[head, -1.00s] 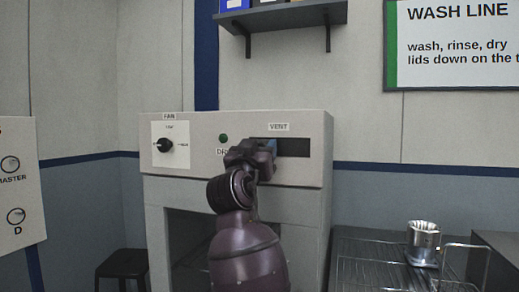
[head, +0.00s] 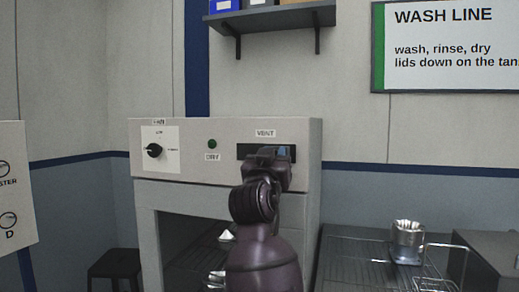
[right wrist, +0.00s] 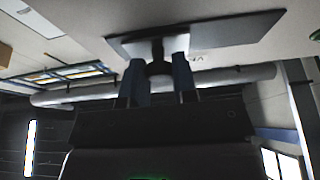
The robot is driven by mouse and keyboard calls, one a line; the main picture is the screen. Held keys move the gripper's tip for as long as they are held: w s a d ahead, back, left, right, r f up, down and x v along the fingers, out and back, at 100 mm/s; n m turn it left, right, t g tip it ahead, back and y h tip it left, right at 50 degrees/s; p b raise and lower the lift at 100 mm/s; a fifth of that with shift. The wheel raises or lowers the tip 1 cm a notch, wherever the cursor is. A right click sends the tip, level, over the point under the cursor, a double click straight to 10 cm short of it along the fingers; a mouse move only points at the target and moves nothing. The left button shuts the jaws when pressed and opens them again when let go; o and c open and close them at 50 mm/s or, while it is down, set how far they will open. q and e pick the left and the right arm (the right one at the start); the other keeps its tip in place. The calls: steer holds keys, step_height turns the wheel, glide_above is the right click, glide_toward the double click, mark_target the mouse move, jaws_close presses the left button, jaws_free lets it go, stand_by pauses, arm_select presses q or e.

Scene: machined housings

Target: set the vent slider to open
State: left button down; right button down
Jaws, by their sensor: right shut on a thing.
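The vent slider's slot (head: 248,151) is a dark horizontal opening under the VENT label (head: 265,133) on the grey machine's front panel. My right gripper (head: 281,152) is at the right part of this slot and hides the slider there in the head view. In the right wrist view the two blue fingers of my right gripper (right wrist: 160,72) are shut on the slider's dark knob (right wrist: 158,50), which stands out from the slot. No open or closed marks can be read beside the slot. My left gripper is not in view.
The fan knob (head: 153,151) and a green DRY button (head: 212,143) are left of the slot. Below is the machine's open bay. A wire rack (head: 350,272) with a metal cup (head: 407,242) stands to the right. A shelf (head: 275,18) hangs above.

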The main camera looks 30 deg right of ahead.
steer(key=shift+s+d, duration=0.2)
steer(key=shift+d, duration=0.05)
steer(key=c, duration=0.9)
jaws_free()
steer(key=shift+s+d, duration=0.1)
steer(key=shift+s, duration=0.1)
steer(key=shift+w, duration=0.1)
steer(key=b+v, duration=0.1)
steer(key=v, duration=1)
